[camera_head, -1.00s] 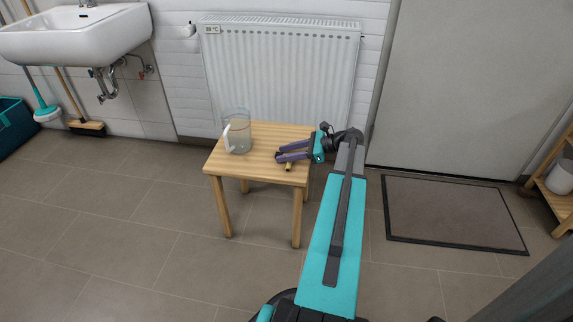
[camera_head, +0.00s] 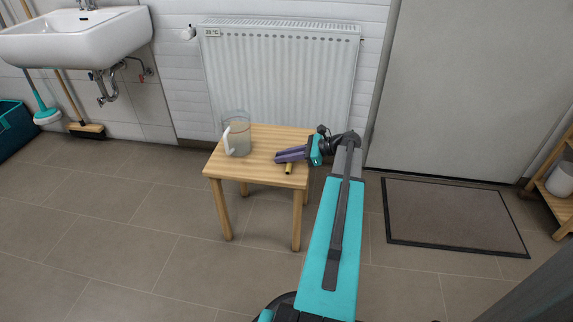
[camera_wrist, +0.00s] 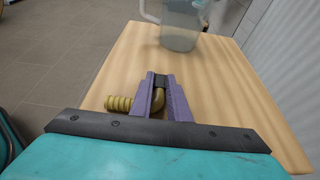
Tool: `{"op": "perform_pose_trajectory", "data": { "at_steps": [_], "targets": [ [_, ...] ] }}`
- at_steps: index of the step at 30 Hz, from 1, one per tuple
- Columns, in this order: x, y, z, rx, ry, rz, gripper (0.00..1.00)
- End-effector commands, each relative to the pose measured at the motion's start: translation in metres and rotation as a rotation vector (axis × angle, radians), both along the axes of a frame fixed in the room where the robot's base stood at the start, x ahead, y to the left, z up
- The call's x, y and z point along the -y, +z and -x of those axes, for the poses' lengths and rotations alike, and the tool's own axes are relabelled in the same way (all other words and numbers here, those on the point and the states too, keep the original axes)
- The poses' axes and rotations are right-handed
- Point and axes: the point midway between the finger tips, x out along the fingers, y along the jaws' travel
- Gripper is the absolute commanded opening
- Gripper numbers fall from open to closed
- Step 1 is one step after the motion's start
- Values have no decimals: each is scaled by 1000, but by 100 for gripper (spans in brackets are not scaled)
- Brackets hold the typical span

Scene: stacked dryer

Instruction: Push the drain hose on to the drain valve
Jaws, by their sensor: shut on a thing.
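A short olive-yellow hose piece (camera_head: 289,169) lies on the wooden stool (camera_head: 255,138), near its front right edge. In the wrist view its ribbed end (camera_wrist: 118,104) sticks out to the left of the fingers and its bend (camera_wrist: 157,101) is between them. My gripper (camera_head: 278,157), with purple fingers, is low over the stool top and reaches in from the right. In the wrist view the fingers (camera_wrist: 161,82) are closed around the bend, which they partly hide. I cannot make out a drain valve in either view.
A clear jug (camera_head: 238,138) with cloudy liquid stands on the stool, beyond my fingertips. A white radiator (camera_head: 282,75) is behind the stool. A sink (camera_head: 75,35) hangs at the upper left. The floor at the front left is clear. A dark mat (camera_head: 450,215) lies at the right.

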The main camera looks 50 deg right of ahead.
Motion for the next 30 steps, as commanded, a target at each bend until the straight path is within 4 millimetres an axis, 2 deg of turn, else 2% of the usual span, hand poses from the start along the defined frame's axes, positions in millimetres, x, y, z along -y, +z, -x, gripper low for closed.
{"op": "perform_pose_trajectory", "data": {
  "at_steps": [11,17,22,30],
  "targets": [
    [0,4,0,0,0,0,0],
    [0,20,0,0,0,1,0],
    [0,42,0,1,1,2,0],
    [-2,44,60,-1,-3,-2,0]
  ]
}}
